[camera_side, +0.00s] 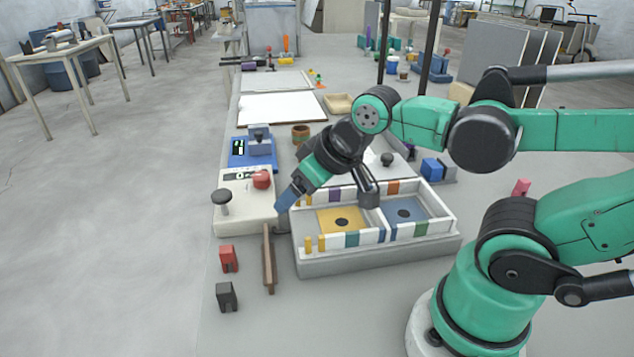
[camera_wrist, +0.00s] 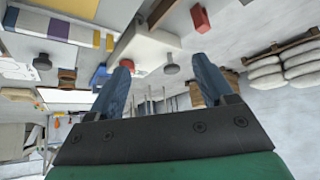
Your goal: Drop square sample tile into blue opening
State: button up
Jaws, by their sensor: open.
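A white two-part tray (camera_side: 345,265) stands in front of the arm. Its left compartment has a yellow panel (camera_side: 327,217) with a dark round hole; its right one has a blue panel (camera_side: 388,208) with a dark round opening (camera_side: 404,212). Small coloured squares, orange, purple, green and blue, line the tray walls. I cannot tell which piece is the square sample tile. My gripper (camera_side: 281,207) is tilted down at the tray's left end, by the white control box. In the wrist view its two blue fingers (camera_wrist: 162,65) are apart with nothing between them.
The white control box (camera_side: 232,187) with a red button (camera_side: 262,179) and a black knob (camera_side: 221,198) is left of the tray. A brown bar (camera_side: 268,262), a red block (camera_side: 228,259) and a dark block (camera_side: 227,297) lie at the front left. Bare table is around them.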

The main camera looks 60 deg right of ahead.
dwell(0.3)
jog(key=w+d+m+g, duration=0.2)
jog(key=d+m, duration=0.2)
jog(key=d, duration=0.3)
jog(key=w+d+f+m+g, duration=0.1)
jog(key=w+d+m+g, duration=0.1)
jog(key=d, duration=0.5)
jog(key=w+d+f+m+g, duration=0.1)
jog(key=w+d+m+g, duration=0.2)
jog(key=d+m, duration=0.2)
jog(key=shift+w+d+f+m, duration=0.1)
jog(key=shift+d+f+m, duration=0.05)
jog(key=shift+d, duration=0.4)
jog(key=shift+w+d+f+m, duration=0.1)
jog(key=shift+d+m, duration=0.05)
jog(key=shift+d, duration=0.35)
jog(key=shift+s+d+f, duration=0.1)
jog(key=shift+d+f, duration=0.1)
jog(key=shift+d, duration=0.05)
jog(key=shift+f, duration=2.8)
grip_shut()
